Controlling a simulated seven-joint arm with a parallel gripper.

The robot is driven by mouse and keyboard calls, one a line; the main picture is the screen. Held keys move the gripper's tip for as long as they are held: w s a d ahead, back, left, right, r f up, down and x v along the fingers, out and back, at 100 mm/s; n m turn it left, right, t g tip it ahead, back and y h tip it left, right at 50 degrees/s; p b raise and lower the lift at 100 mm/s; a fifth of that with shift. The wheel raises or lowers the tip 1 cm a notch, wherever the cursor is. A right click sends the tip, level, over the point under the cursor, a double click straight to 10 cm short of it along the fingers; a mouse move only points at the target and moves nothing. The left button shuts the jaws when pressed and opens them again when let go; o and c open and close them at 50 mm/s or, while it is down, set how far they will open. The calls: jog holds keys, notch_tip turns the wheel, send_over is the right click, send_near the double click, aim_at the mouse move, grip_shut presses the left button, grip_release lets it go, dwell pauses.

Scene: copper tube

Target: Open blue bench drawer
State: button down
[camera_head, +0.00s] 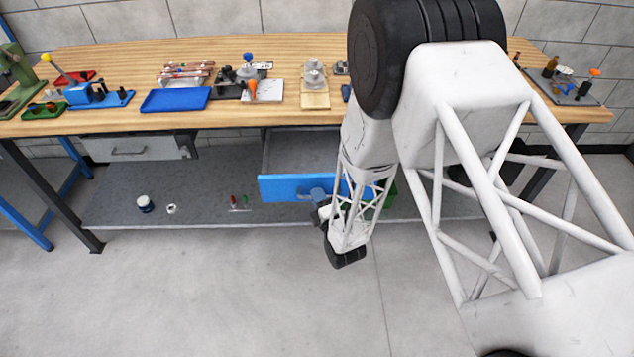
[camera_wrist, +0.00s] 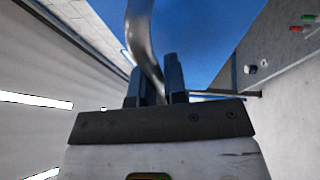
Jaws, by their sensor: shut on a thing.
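The blue bench drawer (camera_head: 283,188) hangs under the wooden workbench and is pulled out, with its grey inner side wall showing behind the blue front. In the wrist view the blue front (camera_wrist: 205,40) fills the upper middle. A curved metal handle (camera_wrist: 141,30) runs down from the top into my gripper. My gripper (camera_wrist: 159,84) is shut on this handle, one dark finger on each side of it. In the head view my arm hides the right part of the drawer front and most of the gripper.
A grey drawer (camera_head: 130,147) with a handle is at the left under the bench. The bench top (camera_head: 330,112) carries a blue tray (camera_head: 176,99) and tools. The floor in front is clear.

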jog(key=shift+s, duration=1.95)
jog(key=c, duration=1.2)
grip_release()
jog(key=shift+v, duration=3.85)
